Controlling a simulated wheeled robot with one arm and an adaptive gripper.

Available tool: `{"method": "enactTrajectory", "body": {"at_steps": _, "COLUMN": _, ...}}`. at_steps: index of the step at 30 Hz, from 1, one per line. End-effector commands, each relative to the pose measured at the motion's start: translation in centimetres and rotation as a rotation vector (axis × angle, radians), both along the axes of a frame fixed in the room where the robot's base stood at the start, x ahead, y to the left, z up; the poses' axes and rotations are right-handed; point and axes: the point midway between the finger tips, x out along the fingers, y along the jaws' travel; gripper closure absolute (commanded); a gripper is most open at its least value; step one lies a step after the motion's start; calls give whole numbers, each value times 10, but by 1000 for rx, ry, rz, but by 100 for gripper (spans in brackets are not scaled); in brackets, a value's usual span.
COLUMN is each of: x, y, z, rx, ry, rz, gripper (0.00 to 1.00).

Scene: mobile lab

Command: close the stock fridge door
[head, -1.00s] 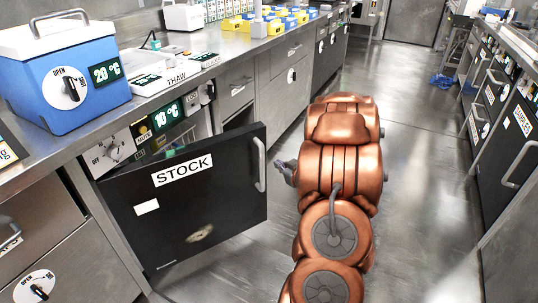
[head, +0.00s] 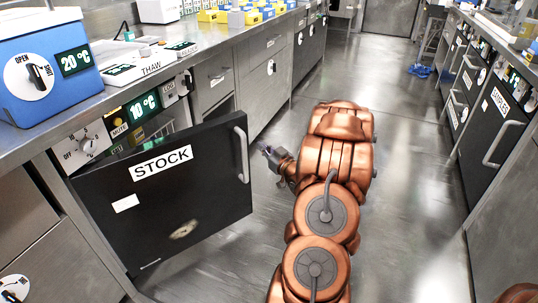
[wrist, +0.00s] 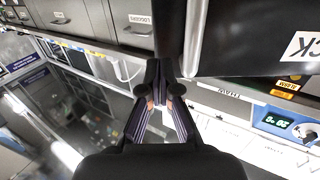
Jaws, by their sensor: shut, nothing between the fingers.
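The stock fridge door (head: 165,205) is black with a white STOCK label, and it stands partly open, swung out from the left counter. Its grey vertical handle (head: 241,155) is on the door's right edge. My gripper (head: 264,149) is just right of the handle in the head view, with a small gap between them there. In the wrist view my gripper (wrist: 158,68) has its fingers together and empty. The dark door (wrist: 265,45) fills the upper right of that view, with a pale bar, likely the handle, close beside the fingertips.
A blue cooler box (head: 50,65) stands on the left counter (head: 115,92) above the fridge. Yellow and blue bins (head: 245,15) are farther back. The right bench has a black door with a handle (head: 503,145).

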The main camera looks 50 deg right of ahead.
Motion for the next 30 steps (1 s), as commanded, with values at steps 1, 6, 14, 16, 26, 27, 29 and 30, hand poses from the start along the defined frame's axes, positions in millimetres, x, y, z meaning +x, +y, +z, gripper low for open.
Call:
{"method": "enactTrajectory", "body": {"at_steps": 1, "x": 8, "y": -1, "z": -1, "rx": -1, "ry": -3, "rz": 1, "gripper": 100}}
{"method": "enactTrajectory", "body": {"at_steps": 6, "x": 32, "y": -6, "z": -2, "rx": 0, "ry": 0, "rz": 3, "gripper": 100}}
{"method": "enactTrajectory", "body": {"at_steps": 14, "x": 63, "y": -13, "z": -3, "rx": 0, "ry": 1, "rz": 1, "gripper": 100}}
{"method": "enactTrajectory", "body": {"at_steps": 16, "x": 68, "y": -15, "z": -2, "rx": 1, "ry": 0, "rz": 1, "gripper": 100}}
{"method": "enactTrajectory", "body": {"at_steps": 26, "x": 75, "y": -17, "z": 0, "rx": 1, "ry": 1, "rz": -1, "gripper": 100}}
{"method": "enactTrajectory", "body": {"at_steps": 27, "x": 75, "y": -17, "z": 0, "rx": 1, "ry": 2, "rz": -1, "gripper": 100}}
{"method": "enactTrajectory", "body": {"at_steps": 29, "x": 75, "y": -17, "z": -1, "rx": 1, "ry": 2, "rz": -1, "gripper": 100}}
{"method": "enactTrajectory", "body": {"at_steps": 30, "x": 75, "y": -17, "z": -1, "rx": 1, "ry": 2, "rz": -1, "gripper": 100}}
